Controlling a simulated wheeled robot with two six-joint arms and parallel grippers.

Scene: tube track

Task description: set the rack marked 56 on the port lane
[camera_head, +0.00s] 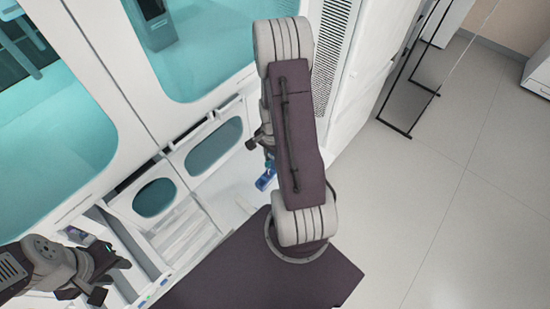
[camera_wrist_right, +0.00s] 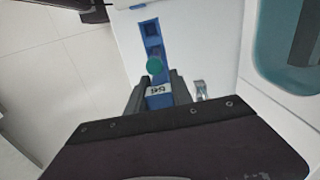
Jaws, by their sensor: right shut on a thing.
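A narrow blue rack (camera_wrist_right: 152,40) is between the fingers of my right gripper (camera_wrist_right: 156,92) in the right wrist view. It has a white label (camera_wrist_right: 158,91), upside down and hard to read, perhaps 56, and a round green cap (camera_wrist_right: 154,66) on top. In the head view the rack (camera_head: 265,178) shows as a small blue piece beside my right arm, which hides much of that gripper. My left gripper (camera_head: 112,280) is open and empty at the lower left. White lanes (camera_head: 182,236) run in the machine's bay; which one is the port lane I cannot tell.
A white machine with teal windows (camera_head: 200,45) fills the left and back. Two lower hatches with oval windows (camera_head: 214,145) stand near the lanes. Small items sit in a tray (camera_head: 80,236) near my left gripper.

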